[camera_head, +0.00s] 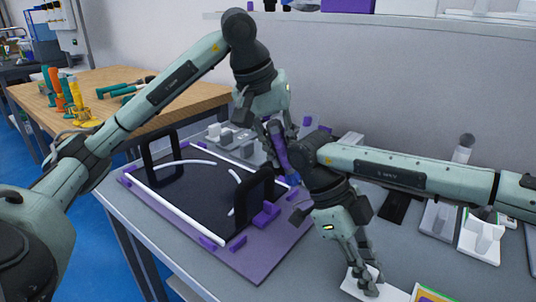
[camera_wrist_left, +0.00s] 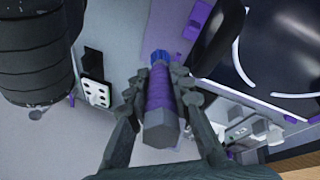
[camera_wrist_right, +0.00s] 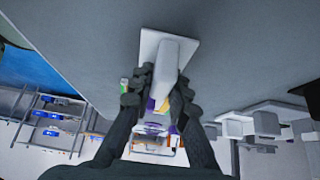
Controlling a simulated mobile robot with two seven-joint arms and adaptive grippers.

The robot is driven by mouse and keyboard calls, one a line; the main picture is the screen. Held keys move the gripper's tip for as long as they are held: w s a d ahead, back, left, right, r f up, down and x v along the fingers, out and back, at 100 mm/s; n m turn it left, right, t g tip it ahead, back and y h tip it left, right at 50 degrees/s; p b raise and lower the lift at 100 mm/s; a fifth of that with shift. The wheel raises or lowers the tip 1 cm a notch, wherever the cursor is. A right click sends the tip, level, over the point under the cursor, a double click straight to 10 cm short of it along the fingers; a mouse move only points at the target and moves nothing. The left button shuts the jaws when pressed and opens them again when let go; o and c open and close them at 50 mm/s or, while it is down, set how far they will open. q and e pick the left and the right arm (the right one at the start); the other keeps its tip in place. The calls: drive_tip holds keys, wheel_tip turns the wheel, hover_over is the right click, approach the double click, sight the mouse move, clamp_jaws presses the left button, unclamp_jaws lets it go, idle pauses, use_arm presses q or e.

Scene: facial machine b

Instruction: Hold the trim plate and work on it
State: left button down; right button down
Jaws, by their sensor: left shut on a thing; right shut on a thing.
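The trim plate (camera_head: 205,190) is a black panel with white strips and two black upright handles. It lies on a purple base (camera_head: 262,262) on the grey table, and part of it shows in the left wrist view (camera_wrist_left: 285,45). My left gripper (camera_head: 274,128) is shut on a purple cylindrical tool (camera_wrist_left: 160,92) with a grey end and a blue tip, behind the plate's right handle. My right gripper (camera_head: 367,284) points down at the front right of the plate. It is shut on a white block (camera_wrist_right: 165,68) with a flat white base; whether the base touches the table is unclear.
Grey-white holders (camera_head: 232,136) stand behind the plate. More white stands (camera_head: 482,238) and a black flat piece (camera_head: 397,206) are at the right. A yellow-edged item (camera_head: 432,294) lies at the front right. A wooden bench (camera_head: 120,92) with tools stands at the left.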

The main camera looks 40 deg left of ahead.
use_arm(q)
drive_tip(key=w+d+r+y, duration=0.1)
drive_tip(key=d+r, duration=0.9)
drive_tip(key=d, duration=0.3)
drive_tip(key=s+d+r+y, duration=0.2)
drive_tip(key=s+d+r, duration=0.8)
drive_tip(key=s+r, duration=0.25)
drive_tip(key=s+d+f+n+y, duration=0.1)
drive_tip(key=s+d+f, duration=0.1)
drive_tip(key=d+f, duration=0.45)
drive_tip(key=w+d+f+m+t+h, duration=0.1)
drive_tip(key=f+m, duration=0.3)
drive_tip(key=f, duration=0.5)
drive_tip(key=w+d+f+m+t+h, duration=0.1)
drive_tip(key=w+d+f+m+t, duration=0.1)
drive_tip(key=f, duration=0.7)
drive_tip(key=shift+w+d+f+m, duration=0.45)
drive_tip(key=shift+d+m, duration=0.6)
drive_tip(key=shift+m, duration=0.65)
